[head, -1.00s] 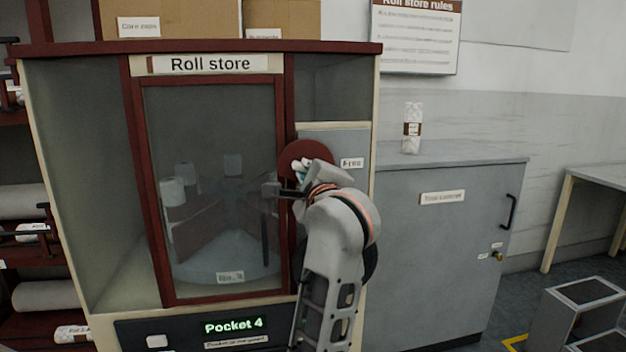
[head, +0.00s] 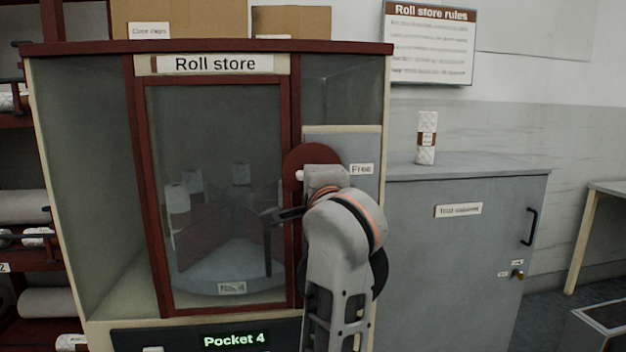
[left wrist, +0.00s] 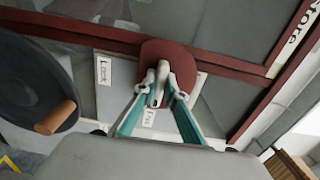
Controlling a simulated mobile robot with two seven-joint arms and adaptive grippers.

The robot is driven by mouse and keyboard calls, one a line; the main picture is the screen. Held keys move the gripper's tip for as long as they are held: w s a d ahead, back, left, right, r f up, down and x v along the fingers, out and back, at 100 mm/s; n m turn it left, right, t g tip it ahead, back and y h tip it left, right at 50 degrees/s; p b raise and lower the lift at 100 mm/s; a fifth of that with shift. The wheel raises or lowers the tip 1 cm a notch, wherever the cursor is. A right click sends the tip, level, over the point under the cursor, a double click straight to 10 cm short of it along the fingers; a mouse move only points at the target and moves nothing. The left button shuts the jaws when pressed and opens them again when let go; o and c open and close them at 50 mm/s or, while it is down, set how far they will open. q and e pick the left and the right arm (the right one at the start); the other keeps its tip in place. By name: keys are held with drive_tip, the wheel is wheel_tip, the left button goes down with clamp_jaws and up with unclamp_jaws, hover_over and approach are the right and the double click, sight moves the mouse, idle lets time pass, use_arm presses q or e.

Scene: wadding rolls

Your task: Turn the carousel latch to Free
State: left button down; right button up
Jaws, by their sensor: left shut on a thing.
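The carousel latch is a pale lever (left wrist: 157,88) on a dark red round plate (left wrist: 165,60) on the roll store's front. In the left wrist view my left gripper (left wrist: 160,90) is shut on the lever, with its fingers on either side. The lever's near end points toward the Free label (left wrist: 148,118); the Lock label (left wrist: 103,70) is off to the left. In the head view the red plate (head: 303,158) shows left of the Free label (head: 361,169), and my left wrist hides most of the lever and fingers. My right gripper is not in view.
The roll store's glazed door (head: 215,130) covers a carousel with white rolls. A display (head: 234,340) reads Pocket 4. A black handwheel with a wooden knob (left wrist: 56,117) is near the latch. A grey cabinet (head: 450,260) bears a wrapped roll (head: 426,138).

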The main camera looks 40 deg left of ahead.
use_arm(q)
drive_tip(key=shift+f, duration=0.1)
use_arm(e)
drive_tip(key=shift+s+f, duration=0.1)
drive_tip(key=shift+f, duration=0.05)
use_arm(q)
drive_tip(key=c, duration=2.1)
unclamp_jaws()
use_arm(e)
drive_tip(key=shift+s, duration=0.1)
